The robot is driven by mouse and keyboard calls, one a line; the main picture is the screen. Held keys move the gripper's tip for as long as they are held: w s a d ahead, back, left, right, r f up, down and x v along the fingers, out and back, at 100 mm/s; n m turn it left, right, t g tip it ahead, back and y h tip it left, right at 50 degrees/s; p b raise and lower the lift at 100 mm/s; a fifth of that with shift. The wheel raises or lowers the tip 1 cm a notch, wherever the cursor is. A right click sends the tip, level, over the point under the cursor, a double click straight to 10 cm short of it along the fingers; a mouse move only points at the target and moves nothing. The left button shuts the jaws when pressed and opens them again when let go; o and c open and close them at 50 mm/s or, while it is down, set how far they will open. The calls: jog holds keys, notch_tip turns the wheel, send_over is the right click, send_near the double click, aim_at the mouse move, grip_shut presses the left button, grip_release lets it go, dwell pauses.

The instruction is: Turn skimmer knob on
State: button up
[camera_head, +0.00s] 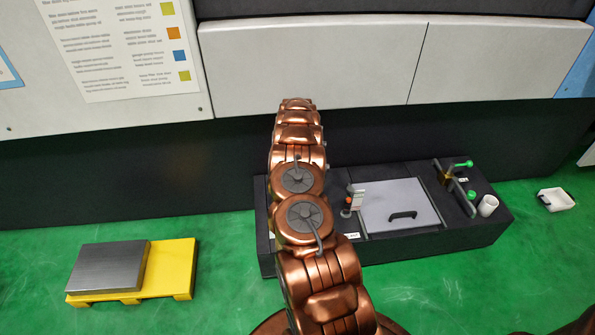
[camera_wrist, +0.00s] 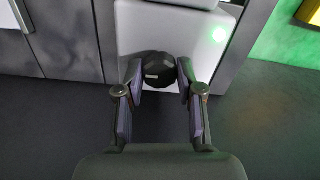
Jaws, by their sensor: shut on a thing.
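The black round knob (camera_wrist: 160,65), with a small pale label on its face, sits before a light grey panel (camera_wrist: 135,28) in the wrist view. I take it to be the skimmer knob. My gripper (camera_wrist: 161,76) has one finger on each side of it and is shut on it. The knob's turned position cannot be told. In the head view my copper arm hides the gripper and the knob.
A dark unit with a grey handled lid (camera_head: 385,197) stands right of my arm, with a green-handled valve (camera_head: 447,175) and a white cup (camera_head: 487,206). A yellow pallet (camera_head: 182,268) bears a metal block (camera_head: 112,267) at left. Green floor lies clear in front.

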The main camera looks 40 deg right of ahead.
jog(key=shift+s+f, duration=0.1)
jog(key=shift+s, duration=0.1)
dwell(0.3)
jog(key=o, duration=1.2)
jog(key=shift+w, duration=0.1)
jog(key=shift+c, duration=0.2)
notch_tip(320, 180, up, 12)
